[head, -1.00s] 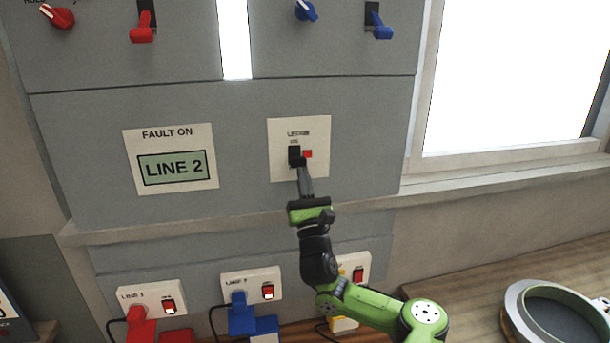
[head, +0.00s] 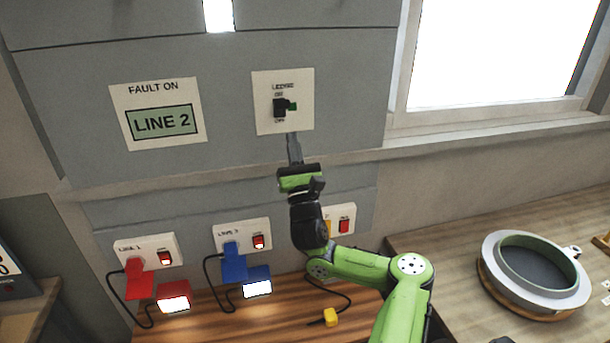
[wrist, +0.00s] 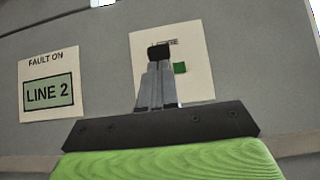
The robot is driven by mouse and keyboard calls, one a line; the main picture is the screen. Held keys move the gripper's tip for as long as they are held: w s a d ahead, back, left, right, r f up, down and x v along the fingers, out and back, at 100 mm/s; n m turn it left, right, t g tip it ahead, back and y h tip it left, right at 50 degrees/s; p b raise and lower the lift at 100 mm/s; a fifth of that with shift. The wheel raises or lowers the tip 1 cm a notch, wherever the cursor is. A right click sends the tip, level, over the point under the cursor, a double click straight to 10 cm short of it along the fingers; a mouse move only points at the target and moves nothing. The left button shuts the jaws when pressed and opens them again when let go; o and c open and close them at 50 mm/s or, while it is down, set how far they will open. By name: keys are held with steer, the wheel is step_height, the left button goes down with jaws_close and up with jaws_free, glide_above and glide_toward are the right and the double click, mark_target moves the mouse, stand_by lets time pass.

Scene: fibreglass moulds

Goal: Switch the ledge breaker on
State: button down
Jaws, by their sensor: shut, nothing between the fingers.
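My gripper (head: 292,138) is shut and empty, just below the toggle in the head view. A small gap shows between them there. Part of the plate is hidden behind my fingers in the wrist view.
A sign (head: 157,114) reading FAULT ON LINE 2 is left of the breaker. Below the panel are switched sockets with a red plug (head: 136,277) and a blue plug (head: 234,261). A yellow plug (head: 331,317) lies on the bench. A round mould (head: 490,274) is at right.

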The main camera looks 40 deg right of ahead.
steer(key=s+a+f+b, duration=0.2)
steer(key=s+a, duration=0.1)
steer(key=s, duration=0.3)
steer(key=shift+a+f, duration=0.2)
steer(key=shift+f, duration=0.1)
